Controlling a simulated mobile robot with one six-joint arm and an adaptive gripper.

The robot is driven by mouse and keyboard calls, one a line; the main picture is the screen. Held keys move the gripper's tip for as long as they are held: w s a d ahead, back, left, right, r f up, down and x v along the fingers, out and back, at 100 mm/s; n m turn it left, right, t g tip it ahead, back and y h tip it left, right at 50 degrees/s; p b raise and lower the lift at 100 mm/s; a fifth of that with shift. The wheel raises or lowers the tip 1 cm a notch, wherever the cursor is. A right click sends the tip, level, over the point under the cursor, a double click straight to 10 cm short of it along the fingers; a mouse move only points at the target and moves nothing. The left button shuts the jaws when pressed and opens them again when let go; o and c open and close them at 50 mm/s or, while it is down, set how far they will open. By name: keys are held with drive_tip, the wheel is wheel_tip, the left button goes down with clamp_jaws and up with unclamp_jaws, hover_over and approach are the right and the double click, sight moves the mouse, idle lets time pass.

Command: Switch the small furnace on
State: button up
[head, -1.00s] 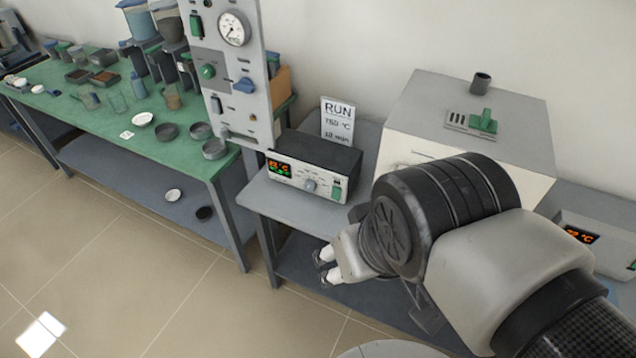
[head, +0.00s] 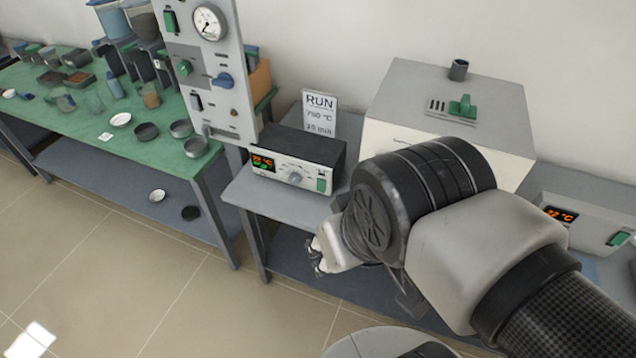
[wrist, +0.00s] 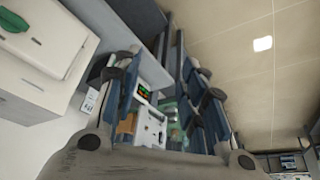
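A white furnace box with a grey top (head: 390,95) stands on the grey bench, partly hidden by my arm. A dark control box with a pale front (head: 293,170) stands to its left, with a lit display, a round knob and a green switch (head: 321,185). Another lit control panel (head: 590,222) with a green switch (head: 619,238) is at the right. I cannot tell which panel belongs to the small furnace. My gripper (head: 315,258) hangs in front of the bench, below the left control box, touching nothing. In the wrist view my gripper (wrist: 168,88) is open and empty.
A sign (head: 319,112) reading RUN, 750 °C stands behind the control box. A grey gauge panel (head: 207,75) rises to its left. A green-topped bench (head: 95,135) with dishes and jars is farther left. The tiled floor in front is clear.

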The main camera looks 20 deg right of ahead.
clamp_jaws()
idle(1.4)
